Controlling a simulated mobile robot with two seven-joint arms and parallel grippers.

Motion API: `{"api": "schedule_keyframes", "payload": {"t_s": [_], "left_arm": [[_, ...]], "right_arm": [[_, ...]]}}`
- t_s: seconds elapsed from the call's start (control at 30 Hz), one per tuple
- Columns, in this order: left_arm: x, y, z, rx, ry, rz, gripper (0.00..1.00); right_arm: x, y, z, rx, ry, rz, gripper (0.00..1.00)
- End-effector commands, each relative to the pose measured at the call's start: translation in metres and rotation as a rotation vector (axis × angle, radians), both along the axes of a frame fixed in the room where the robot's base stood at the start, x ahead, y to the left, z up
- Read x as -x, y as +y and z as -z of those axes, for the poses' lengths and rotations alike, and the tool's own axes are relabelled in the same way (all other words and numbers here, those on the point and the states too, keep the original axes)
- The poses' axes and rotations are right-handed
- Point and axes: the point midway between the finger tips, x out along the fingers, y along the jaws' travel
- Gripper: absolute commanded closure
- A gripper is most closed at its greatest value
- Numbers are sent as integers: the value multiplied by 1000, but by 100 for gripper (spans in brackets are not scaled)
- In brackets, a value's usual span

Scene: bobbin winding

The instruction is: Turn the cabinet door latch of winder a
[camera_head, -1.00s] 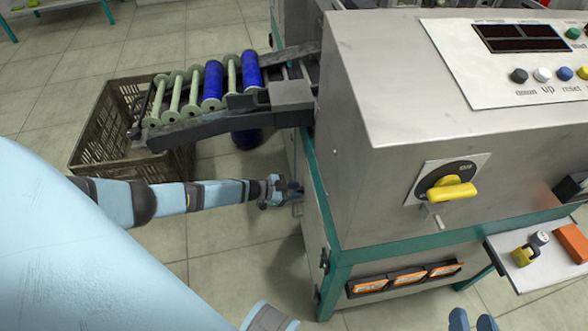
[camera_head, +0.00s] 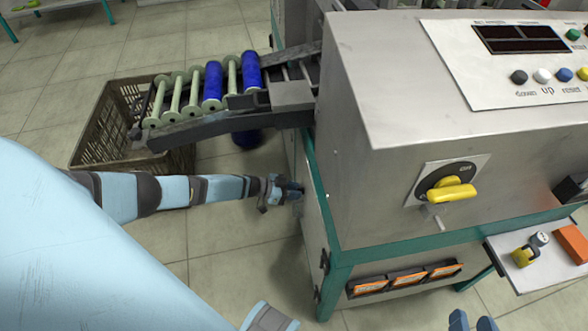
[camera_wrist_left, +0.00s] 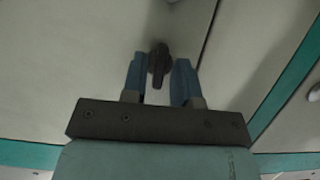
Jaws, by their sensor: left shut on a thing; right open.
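The cabinet door (camera_head: 313,235) is the grey side panel of the winder, framed in green. It fills much of the left wrist view (camera_wrist_left: 75,75). The door latch is a small dark handle (camera_wrist_left: 158,62) standing out from the door, lengthwise between my finger tips. My left gripper (camera_head: 291,190) is at the door's side face, below the roller ramp. In the left wrist view my left gripper (camera_wrist_left: 159,80) has its two blue fingers on either side of the latch, shut on it. The latch is hidden in the head view. My right gripper (camera_head: 472,323) is open and empty at the bottom edge.
A ramp (camera_head: 215,125) with green and blue bobbins leads over a brown crate (camera_head: 88,135). The winder's yellow switch (camera_head: 451,191) is on its front. A side shelf (camera_head: 545,270) holds small items at right.

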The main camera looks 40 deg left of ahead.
Motion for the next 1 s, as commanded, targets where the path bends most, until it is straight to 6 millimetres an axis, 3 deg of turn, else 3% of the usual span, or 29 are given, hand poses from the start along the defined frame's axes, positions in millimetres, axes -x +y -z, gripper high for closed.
{"api": "schedule_keyframes", "payload": {"t_s": [0.07, 0.37, 0.47, 0.57, 0.7, 1.0], "left_arm": [[-6, -6, -5, 10, -8, 0, 64], [1, 1, -5, 4, -4, 0, 64], [10, 11, -12, 4, -4, 0, 64], [24, 25, -21, 2, -3, 0, 64], [46, 48, -33, 3, -2, -1, 64], [78, 82, -53, 4, -6, -1, 64]], "right_arm": [[0, 0, 0, 0, 0, 0, 57], [0, 0, -2, 4, 4, -1, 57], [1, -2, -1, 23, 27, 1, 57], [12, -11, 25, 61, 125, 19, 57], [19, -19, 37, 100, 193, 28, 57], [20, -23, 39, 122, 215, 33, 57]]}}
